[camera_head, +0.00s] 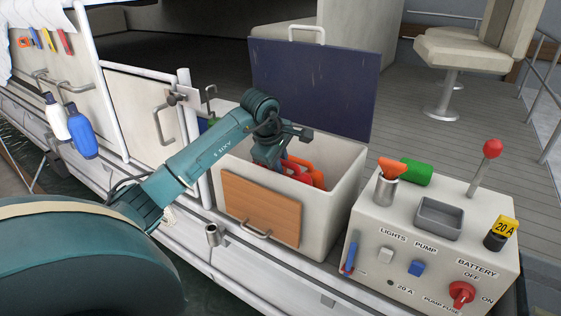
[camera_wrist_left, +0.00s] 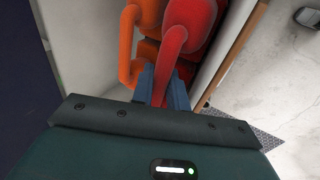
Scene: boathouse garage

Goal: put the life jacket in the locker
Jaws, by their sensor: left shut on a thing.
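The locker (camera_head: 338,212) is a pale box with a wooden front panel. Its dark blue lid (camera_head: 312,90) stands open at the back. The red life jacket (camera_head: 303,179) is low inside the locker, partly hidden by the front wall and my arm. My left gripper (camera_head: 276,166) reaches down into the opening. In the left wrist view, my left gripper (camera_wrist_left: 162,82) is shut on a red rounded part of the life jacket (camera_wrist_left: 190,25). An orange looped part (camera_wrist_left: 130,42) lies beside it; I cannot tell whether it belongs to the jacket. My right gripper is out of view.
A control console (camera_head: 405,230) with a red-knobbed lever (camera_head: 491,150) stands close on the right. A wall with white and blue bottles (camera_head: 82,131) is on the left. Open deck with a seat (camera_head: 468,45) lies behind.

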